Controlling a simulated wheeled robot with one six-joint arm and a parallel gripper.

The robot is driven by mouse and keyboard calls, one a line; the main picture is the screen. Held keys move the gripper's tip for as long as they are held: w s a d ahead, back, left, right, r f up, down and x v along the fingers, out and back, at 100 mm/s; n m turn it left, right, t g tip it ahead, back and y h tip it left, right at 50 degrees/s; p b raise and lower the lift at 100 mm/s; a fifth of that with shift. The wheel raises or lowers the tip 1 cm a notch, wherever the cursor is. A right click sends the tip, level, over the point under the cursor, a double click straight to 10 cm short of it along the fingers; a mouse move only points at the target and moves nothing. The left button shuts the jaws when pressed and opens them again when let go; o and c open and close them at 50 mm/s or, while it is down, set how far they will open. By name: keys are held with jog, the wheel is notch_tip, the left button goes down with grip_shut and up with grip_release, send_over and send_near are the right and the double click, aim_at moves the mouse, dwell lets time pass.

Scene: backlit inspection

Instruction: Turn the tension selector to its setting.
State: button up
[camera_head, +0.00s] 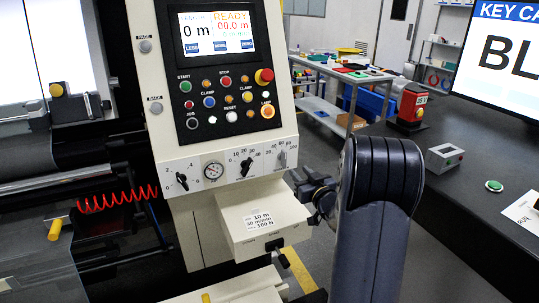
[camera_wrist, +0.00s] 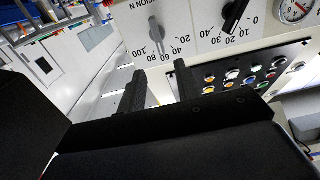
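The tension selector is a grey bar knob (camera_head: 282,158) at the right end of the white dial strip, under a scale marked up to 100. Which end is the pointer is unclear. My gripper (camera_head: 312,192) is just right of and below the strip in the head view. In the wrist view its two dark fingers (camera_wrist: 159,80) are apart with nothing between them, not touching the knob. A small label (camera_head: 258,219) on the box below has print reading about 10 m, 50 m/min, 100 N.
A black knob (camera_head: 246,166) and a gauge (camera_head: 213,170) sit left of the selector. The button panel (camera_head: 226,104) is above. A white box with a black lever (camera_head: 278,252) juts out below. A dark bench (camera_head: 470,170) stands right of my arm.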

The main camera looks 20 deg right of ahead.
aim_at(286, 157)
jog(key=w+p, duration=0.2)
jog(key=w, duration=0.8)
jog(key=shift+w+a, duration=0.15)
jog(key=shift+w, duration=0.15)
jog(key=shift+c, duration=0.3)
grip_shut()
